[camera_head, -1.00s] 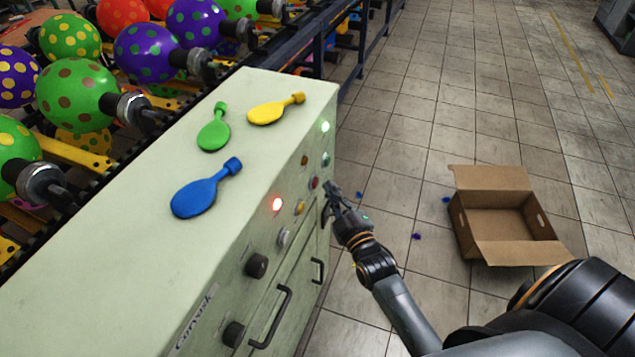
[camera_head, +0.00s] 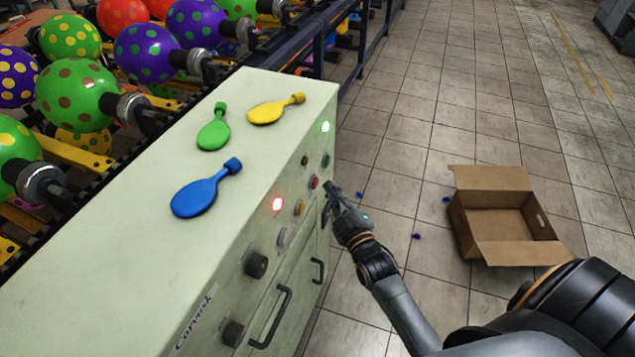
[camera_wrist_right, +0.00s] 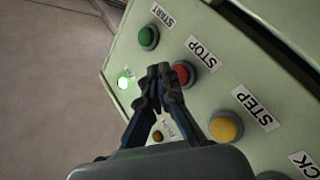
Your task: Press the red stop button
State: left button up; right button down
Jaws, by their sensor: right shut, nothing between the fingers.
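The red stop button (camera_head: 314,182) is on the side panel of the pale green cabinet (camera_head: 130,262). In the right wrist view the red button (camera_wrist_right: 184,73) sits below the STOP label (camera_wrist_right: 203,53). My right gripper (camera_head: 331,190) is shut and empty, just right of the button in the head view. In the right wrist view its fingertips (camera_wrist_right: 159,70) are together and cover the button's left edge. I cannot tell for sure whether they touch it. My left gripper is not in view.
A green start button (camera_wrist_right: 148,37) and a yellow step button (camera_wrist_right: 226,127) flank the red one. A red lamp (camera_head: 277,204) and a green lamp (camera_head: 325,126) glow. An open cardboard box (camera_head: 463,222) stands on the floor.

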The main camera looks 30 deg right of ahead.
jog(key=shift+w+a, duration=0.3)
jog(key=shift+w, duration=0.05)
jog(key=shift+w+a, duration=0.35)
jog(key=shift+w, duration=0.05)
dwell(0.9)
jog(key=shift+s+d+p, duration=0.5)
jog(key=shift+s+d, duration=0.15)
jog(key=shift+s, duration=0.15)
jog(key=shift+s+d+p, duration=0.9)
jog(key=shift+s+d, duration=1.05)
jog(key=shift+s, duration=0.3)
